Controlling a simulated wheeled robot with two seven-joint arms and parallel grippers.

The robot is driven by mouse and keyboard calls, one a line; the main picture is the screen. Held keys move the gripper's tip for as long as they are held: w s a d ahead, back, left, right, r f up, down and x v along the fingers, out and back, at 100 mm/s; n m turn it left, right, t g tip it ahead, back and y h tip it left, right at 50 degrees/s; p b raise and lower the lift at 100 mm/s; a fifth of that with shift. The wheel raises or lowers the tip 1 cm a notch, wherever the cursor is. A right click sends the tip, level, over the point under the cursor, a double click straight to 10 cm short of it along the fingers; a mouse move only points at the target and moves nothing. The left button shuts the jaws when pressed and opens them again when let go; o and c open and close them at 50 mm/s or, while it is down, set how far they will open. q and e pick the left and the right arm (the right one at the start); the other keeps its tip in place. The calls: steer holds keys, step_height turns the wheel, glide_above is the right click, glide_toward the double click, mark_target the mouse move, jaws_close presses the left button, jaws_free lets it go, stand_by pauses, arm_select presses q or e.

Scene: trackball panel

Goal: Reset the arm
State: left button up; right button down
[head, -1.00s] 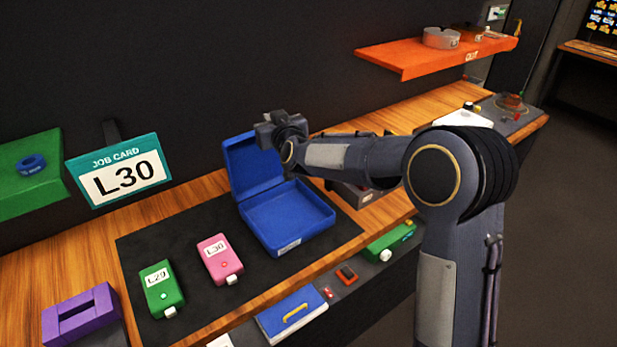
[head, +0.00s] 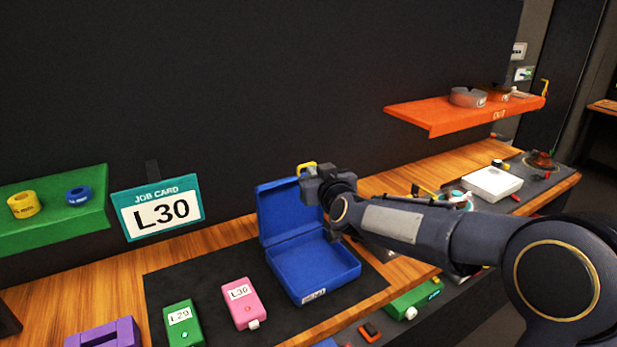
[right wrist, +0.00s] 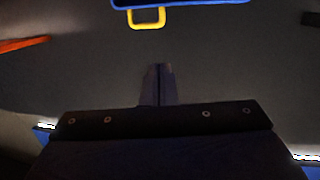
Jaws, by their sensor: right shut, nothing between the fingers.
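My right gripper (head: 312,186) is in front of the upper right of the open blue box's raised lid (head: 278,212). In the right wrist view its two fingers (right wrist: 160,84) are together with nothing between them. A yellow handle (right wrist: 147,18) on a blue edge shows ahead of the fingers, apart from them. My right arm reaches in from the right, with its large joint low at the right edge of the head view. My left gripper is not in the frames.
A pink L30 box (head: 241,304) and green L29 box (head: 182,326) stand on the dark mat (head: 215,272). The job card (head: 158,208) reads L30. A green shelf (head: 60,232) is left; an orange shelf (head: 440,118) is above right. A white box (head: 492,184) lies on the bench.

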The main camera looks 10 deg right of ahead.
steer(key=s+d+f+m+g+y, duration=0.1)
steer(key=s+d+g, duration=0.15)
steer(key=s, duration=0.65)
steer(key=s+d+f+g+y, duration=0.15)
steer(key=s+d, duration=0.25)
steer(key=s, duration=0.6)
steer(key=s+f+m+g, duration=0.1)
steer(key=s+f+g, duration=0.1)
steer(key=s+f, duration=0.2)
steer(key=s+f+m+g+h, duration=0.1)
steer(key=s+f, duration=0.3)
steer(key=s, duration=0.7)
steer(key=s+d+f+g, duration=0.1)
steer(key=s+f+g, duration=0.2)
steer(key=s, duration=0.4)
steer(key=shift+s+f+m+g, duration=0.3)
steer(key=shift+s+f+m, duration=0.05)
steer(key=shift+f+m, duration=0.05)
